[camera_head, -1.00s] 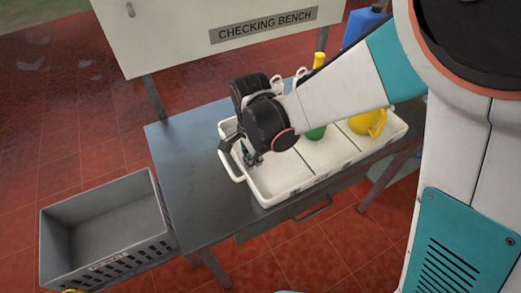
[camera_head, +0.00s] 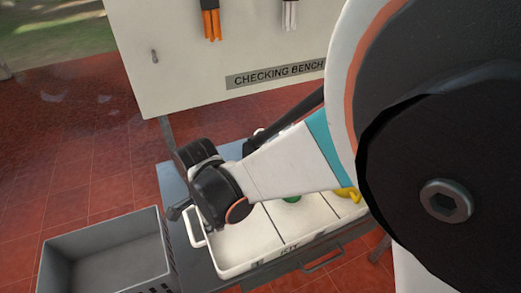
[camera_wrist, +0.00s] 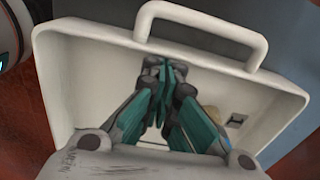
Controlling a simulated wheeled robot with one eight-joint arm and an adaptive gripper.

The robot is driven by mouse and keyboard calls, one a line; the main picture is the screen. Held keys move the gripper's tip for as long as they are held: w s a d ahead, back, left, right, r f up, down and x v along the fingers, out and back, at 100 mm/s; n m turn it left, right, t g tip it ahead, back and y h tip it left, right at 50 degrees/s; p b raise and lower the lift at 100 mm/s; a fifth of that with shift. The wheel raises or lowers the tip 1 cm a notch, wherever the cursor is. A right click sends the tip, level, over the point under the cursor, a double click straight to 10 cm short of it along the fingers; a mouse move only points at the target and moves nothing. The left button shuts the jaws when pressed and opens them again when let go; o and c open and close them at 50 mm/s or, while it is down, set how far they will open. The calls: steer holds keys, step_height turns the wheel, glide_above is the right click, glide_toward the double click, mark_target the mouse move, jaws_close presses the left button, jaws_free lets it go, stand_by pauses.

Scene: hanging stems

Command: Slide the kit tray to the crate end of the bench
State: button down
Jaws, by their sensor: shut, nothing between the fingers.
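The kit tray (camera_head: 240,248) is white, with dividers and a loop handle at its left end. It lies on the grey bench (camera_head: 172,182), its handle end near the bench's left end. The grey crate (camera_head: 160,240) stands on the floor beside that end. In the wrist view, my gripper (camera_wrist: 164,68) is shut and empty, its teal-sided fingers inside the tray's end compartment, close to the end wall under the handle (camera_wrist: 203,22). I cannot tell whether they touch the wall. In the head view my arm hides the fingers and part of the tray.
A green item (camera_head: 291,199) and a yellow item (camera_head: 346,193) sit in the tray's farther compartments, partly hidden by my arm. A white panel (camera_head: 190,70) marked CHECKING BENCH stands behind, with orange (camera_head: 211,22) and white items hanging on it. A drawer handle (camera_head: 322,261) is on the bench front.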

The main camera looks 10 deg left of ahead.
mark_target(193, 236)
steer(key=s+a, duration=0.1)
steer(key=a, duration=0.1)
steer(key=s+a, duration=0.2)
steer(key=shift+s+a, duration=0.25)
steer(key=shift+s, duration=0.05)
steer(key=shift+w, duration=0.1)
